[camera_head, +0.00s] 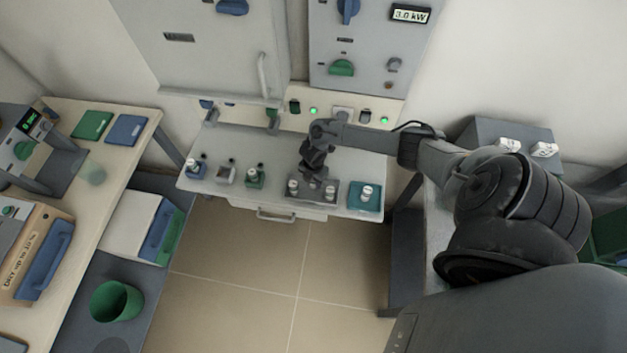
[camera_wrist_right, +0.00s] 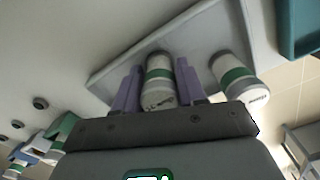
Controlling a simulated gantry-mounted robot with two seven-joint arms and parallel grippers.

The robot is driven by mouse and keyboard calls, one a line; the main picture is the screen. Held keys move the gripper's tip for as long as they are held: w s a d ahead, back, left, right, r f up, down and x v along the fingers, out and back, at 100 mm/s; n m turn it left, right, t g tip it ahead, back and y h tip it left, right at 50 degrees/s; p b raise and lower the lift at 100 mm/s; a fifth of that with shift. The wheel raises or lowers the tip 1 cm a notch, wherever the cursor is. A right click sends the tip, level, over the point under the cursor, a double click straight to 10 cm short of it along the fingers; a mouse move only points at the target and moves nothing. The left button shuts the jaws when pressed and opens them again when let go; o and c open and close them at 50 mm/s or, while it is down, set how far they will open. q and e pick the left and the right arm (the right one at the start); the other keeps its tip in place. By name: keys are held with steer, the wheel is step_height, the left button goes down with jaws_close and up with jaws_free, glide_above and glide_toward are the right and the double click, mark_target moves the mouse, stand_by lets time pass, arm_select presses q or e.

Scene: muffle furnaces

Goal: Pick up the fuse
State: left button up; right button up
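Two white fuses with green bands stand on a grey tray (camera_wrist_right: 112,82) in the right wrist view. One fuse (camera_wrist_right: 158,82) is between the two purple fingers of my right gripper (camera_wrist_right: 160,85); whether both fingers touch it is unclear. The other fuse (camera_wrist_right: 232,77) stands to the right, outside the fingers. In the head view, my right gripper (camera_head: 313,172) points down over the grey tray at the bench's front, with fuses at its left (camera_head: 293,187) and right (camera_head: 329,192). Its fingertips are hard to make out there. My left gripper is not in view.
A teal tray (camera_head: 375,205) with another fuse (camera_head: 367,191) is right of the grey tray. Small blue, grey and green holders (camera_head: 255,178) stand to the left. The furnace cabinet (camera_head: 215,50) rises behind. A side table (camera_head: 120,150) is at left.

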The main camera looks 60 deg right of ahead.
steer(key=c, duration=0.6)
steer(key=shift+r, duration=0.2)
